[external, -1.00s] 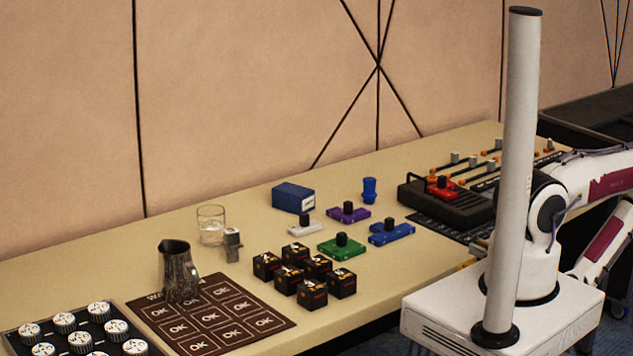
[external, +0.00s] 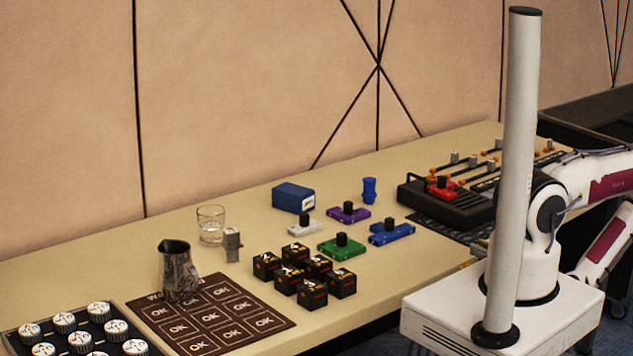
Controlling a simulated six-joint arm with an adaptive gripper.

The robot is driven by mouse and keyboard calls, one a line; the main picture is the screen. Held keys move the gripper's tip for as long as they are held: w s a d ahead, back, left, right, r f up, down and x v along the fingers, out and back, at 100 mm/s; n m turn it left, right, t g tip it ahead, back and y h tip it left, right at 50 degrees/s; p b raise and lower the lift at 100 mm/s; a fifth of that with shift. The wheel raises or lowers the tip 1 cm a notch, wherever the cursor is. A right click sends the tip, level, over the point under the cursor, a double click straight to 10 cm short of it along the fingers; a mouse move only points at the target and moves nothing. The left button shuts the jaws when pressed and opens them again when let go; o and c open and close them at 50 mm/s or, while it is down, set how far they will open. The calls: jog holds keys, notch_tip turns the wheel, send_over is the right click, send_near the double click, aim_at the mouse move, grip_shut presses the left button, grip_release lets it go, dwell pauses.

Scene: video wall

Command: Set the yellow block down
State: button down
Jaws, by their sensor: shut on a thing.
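I see no yellow block in the external view. My gripper is also out of view, as my arm runs off the right edge of the picture. What the gripper holds cannot be seen here. Several flat coloured pieces with black knobs lie on the table: a white one (external: 304,229), a purple one (external: 357,214), a green one (external: 331,250) and a blue one (external: 400,235). None of these is yellow.
The table (external: 90,265) also bears a metal pitcher (external: 178,272) on a brown OK mat (external: 215,343), a glass (external: 210,226), several black cubes (external: 312,296), a blue box (external: 292,198), a blue cup (external: 369,190) and a black device (external: 465,212). The table's back left is clear.

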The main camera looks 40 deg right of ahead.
jog(key=shift+w, duration=0.2)
jog(key=w+a+r+n+g+y, duration=0.2)
jog(key=w+a+r+n+y, duration=0.1)
jog(key=w+a+y, duration=0.3)
jog(key=w+a+r+n+g+y, duration=0.3)
jog(key=w+a+n+y, duration=0.3)
jog(key=w+a, duration=0.3)
jog(key=shift+w+a+r+y, duration=0.35)
jog(key=shift+w+r+y, duration=0.1)
jog(key=shift+w, duration=0.25)
dwell(0.4)
jog(key=shift+f, duration=0.15)
jog(key=shift+f, duration=2.8)
jog(key=shift+f, duration=2.1)
